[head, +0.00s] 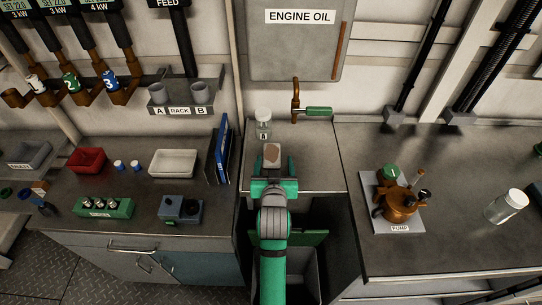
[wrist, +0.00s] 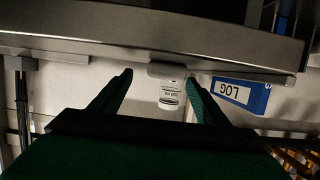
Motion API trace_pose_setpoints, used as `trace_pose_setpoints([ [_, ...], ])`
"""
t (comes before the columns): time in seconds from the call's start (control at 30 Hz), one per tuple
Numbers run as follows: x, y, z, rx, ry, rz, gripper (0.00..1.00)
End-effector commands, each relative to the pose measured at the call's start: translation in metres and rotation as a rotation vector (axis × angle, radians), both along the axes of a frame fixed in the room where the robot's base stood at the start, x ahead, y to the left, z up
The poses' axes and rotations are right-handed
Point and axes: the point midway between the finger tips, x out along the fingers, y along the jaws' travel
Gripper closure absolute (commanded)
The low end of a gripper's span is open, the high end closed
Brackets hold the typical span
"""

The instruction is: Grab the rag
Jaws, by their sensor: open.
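The rag looks like a small pale grey pad with a brown stain (head: 272,152). It lies on the narrow middle counter, just beyond my gripper. My gripper (head: 272,174) is open and empty, with its fingers pointing at the rag from the near side. In the wrist view, which is upside down, a grey flat pad that seems to be the rag (wrist: 167,70) shows at the counter edge, between and ahead of the two spread fingers (wrist: 160,79). I cannot tell the exact gap to it.
A clear lidded jar (head: 263,127) stands behind the rag; it also shows in the wrist view (wrist: 169,95). Blue binders (head: 221,150) stand to the left. An oil tap with a green handle (head: 318,111) hangs behind right. A pump (head: 399,195) sits on the right counter.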

Motion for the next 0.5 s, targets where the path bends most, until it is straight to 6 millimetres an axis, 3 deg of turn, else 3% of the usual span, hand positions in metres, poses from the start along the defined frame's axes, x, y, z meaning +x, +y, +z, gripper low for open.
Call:
trace_pose_setpoints([
  [0.3, 0.04, 0.014, -0.008, 0.0, 0.0, 0.019, 0.31],
  [0.5, 0.05, 0.014, -0.011, 0.0, 0.0, 0.019, 0.31],
])
